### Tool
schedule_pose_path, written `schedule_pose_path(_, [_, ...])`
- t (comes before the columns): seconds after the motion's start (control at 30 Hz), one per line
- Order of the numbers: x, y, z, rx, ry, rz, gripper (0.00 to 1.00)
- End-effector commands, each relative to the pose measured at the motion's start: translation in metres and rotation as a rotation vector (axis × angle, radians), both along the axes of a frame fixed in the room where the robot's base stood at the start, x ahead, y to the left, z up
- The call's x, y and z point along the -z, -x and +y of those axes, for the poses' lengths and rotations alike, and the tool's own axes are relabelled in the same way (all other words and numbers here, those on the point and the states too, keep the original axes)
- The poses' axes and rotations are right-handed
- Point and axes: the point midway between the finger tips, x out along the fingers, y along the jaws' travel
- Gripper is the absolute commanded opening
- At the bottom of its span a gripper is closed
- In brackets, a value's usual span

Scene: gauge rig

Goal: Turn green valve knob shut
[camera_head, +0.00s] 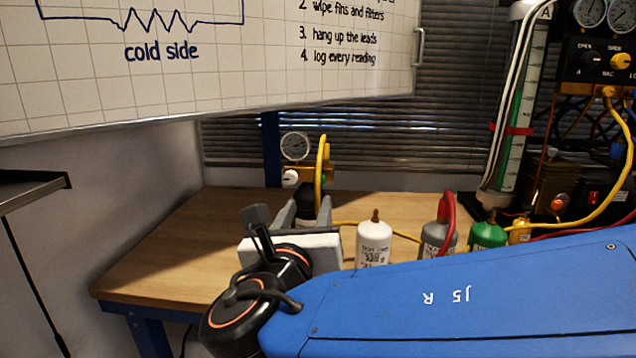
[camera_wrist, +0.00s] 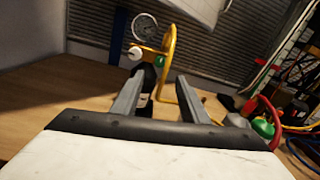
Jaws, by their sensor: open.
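The green valve knob (camera_wrist: 160,61) shows in the wrist view on a small yellow fitting with a gauge. It is just beyond my gripper (camera_wrist: 160,80), whose two grey fingers are open, apart and empty. A white knob (camera_wrist: 136,53) sits to its left, and a yellow hose (camera_wrist: 169,75) loops down just right of it. In the head view only a sliver of the green knob (camera_head: 323,181) shows behind the hose. My gripper (camera_head: 306,214) there points at the fitting from the near side, a little below it. The knob's turn position cannot be told.
A round gauge (camera_head: 295,146) stands above the fitting. A black bottle (camera_head: 306,199) is below it, partly hidden by my fingers. White (camera_head: 374,243), grey (camera_head: 437,238) and green (camera_head: 488,235) bottles stand right on the wooden bench (camera_head: 150,262). A whiteboard (camera_head: 220,70) hangs above; the bench's left is clear.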

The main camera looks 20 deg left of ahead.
Motion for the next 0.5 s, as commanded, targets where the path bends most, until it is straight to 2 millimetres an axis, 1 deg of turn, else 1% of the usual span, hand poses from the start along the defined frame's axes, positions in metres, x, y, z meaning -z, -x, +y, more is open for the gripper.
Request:
schedule_pose_path(0.03, [0.000, -0.008, 0.000, 0.004, 0.000, -0.001, 0.40])
schedule_pose_path(0.5, [0.000, -0.078, 0.014, 0.004, 0.000, 0.001, 0.40])
